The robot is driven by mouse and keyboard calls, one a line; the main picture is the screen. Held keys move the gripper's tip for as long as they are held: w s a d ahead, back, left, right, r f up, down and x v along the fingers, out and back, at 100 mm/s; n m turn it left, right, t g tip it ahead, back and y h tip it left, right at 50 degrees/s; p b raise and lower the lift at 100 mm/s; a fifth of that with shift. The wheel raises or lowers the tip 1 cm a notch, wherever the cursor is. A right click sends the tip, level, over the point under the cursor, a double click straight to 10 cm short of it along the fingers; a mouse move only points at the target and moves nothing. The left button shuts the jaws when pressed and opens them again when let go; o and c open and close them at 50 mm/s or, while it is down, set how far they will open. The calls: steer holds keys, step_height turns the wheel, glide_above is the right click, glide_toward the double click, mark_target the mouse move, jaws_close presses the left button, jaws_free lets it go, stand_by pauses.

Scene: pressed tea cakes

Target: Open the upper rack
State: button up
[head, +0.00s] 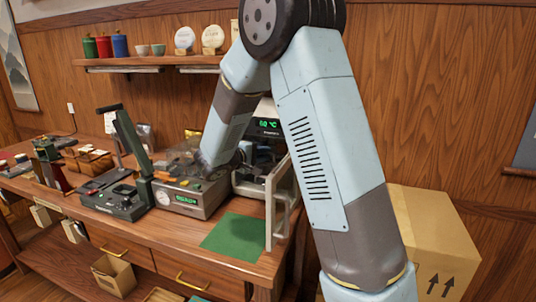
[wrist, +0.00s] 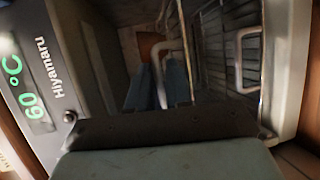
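The oven with a green 60 °C display (head: 268,124) stands at the bench's right end in the head view. Its pale door (head: 275,200) stands open toward the front. In the wrist view the Hiyamaru panel (wrist: 62,100) is turned sideways at left, and wire racks (wrist: 212,50) show inside. A bent metal handle (wrist: 184,68), apparently the upper rack's, lies ahead of my gripper (wrist: 160,85); another handle (wrist: 239,62) is to the right. Bluish finger-like shapes lie close to the first handle, but contact is unclear.
A grey machine (head: 190,195) with a green readout and a black lever press (head: 112,195) stand left of the oven. A green mat (head: 232,237) lies in front. A cardboard box (head: 435,235) is at right. A shelf (head: 150,61) runs along the wall.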

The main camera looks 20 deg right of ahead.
steer(key=shift+w+d+f, duration=0.15)
steer(key=shift+w+d, duration=0.25)
steer(key=shift+d, duration=0.2)
jaws_close()
steer(key=shift+s, duration=0.1)
